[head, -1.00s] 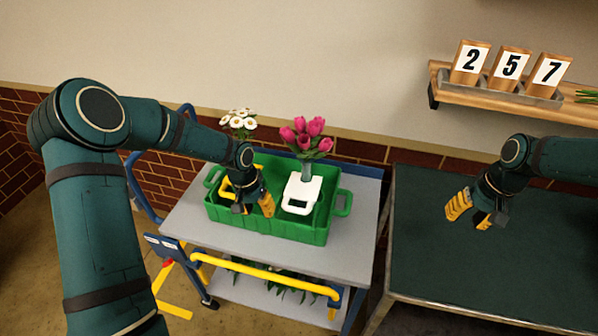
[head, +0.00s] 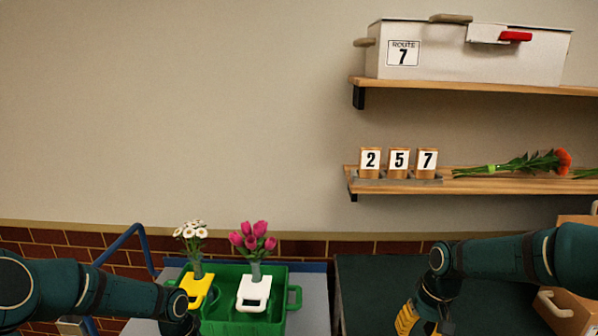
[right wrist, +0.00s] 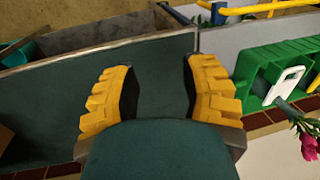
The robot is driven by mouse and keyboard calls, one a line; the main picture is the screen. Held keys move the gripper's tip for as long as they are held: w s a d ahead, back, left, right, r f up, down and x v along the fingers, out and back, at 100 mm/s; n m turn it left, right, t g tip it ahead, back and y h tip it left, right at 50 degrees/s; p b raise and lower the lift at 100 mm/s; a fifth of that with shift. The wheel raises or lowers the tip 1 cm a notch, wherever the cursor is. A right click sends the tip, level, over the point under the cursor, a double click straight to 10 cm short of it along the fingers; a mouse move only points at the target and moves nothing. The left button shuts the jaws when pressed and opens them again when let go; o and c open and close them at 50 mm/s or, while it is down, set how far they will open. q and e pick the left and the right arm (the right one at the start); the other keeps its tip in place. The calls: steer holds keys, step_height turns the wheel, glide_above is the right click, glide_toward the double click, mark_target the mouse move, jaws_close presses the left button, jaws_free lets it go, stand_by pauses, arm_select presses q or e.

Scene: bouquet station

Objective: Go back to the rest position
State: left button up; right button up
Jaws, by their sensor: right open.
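My right gripper (head: 418,322) is at the lower edge of the head view, over the dark green table top. In the right wrist view its yellow fingers (right wrist: 160,95) are spread wide with nothing between them. My left arm comes in at the lower left of the head view, and its wrist reaches the front left of the green crate (head: 245,325). The left gripper's fingers are below the picture. White daisies (head: 190,230) stand upright in a yellow holder (head: 196,290) in the crate. Pink tulips (head: 254,240) stand beside them in a white holder (head: 254,293).
The crate sits on a grey cart (head: 315,310). The dark table (head: 375,275) is right of it. A shelf (head: 480,187) bears number blocks (head: 398,162) and an orange flower (head: 563,161). A white Route 7 box (head: 470,50) is on the shelf above. A wooden box (head: 575,300) stands at right.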

arm_select(q)
steer(key=s+d+f+h, duration=0.2)
steer(key=s+d+f, duration=0.4)
steer(key=d, duration=0.4)
arm_select(e)
steer(key=s+a+f+y, duration=0.2)
steer(key=s+a+f, duration=0.2)
steer(key=a+f, duration=0.7)
arm_select(q)
steer(key=s+d+f+n+t, duration=0.1)
steer(key=s+d, duration=0.1)
steer(key=s, duration=0.3)
steer(key=s+d+f+n+t, duration=0.1)
steer(key=s+d+f, duration=0.1)
steer(key=s, duration=0.4)
steer(key=shift+f, duration=0.3)
arm_select(e)
steer(key=s+a+f+t, duration=0.1)
steer(key=s+a+f, duration=0.1)
steer(key=s+f, duration=0.3)
steer(key=s+a+f+m+t, duration=0.1)
steer(key=s+a+f, duration=0.1)
steer(key=s+f, duration=0.3)
steer(key=s, duration=0.3)
steer(key=shift+a+m, duration=0.3)
steer(key=shift+a, duration=0.1)
steer(key=shift+f, duration=0.1)
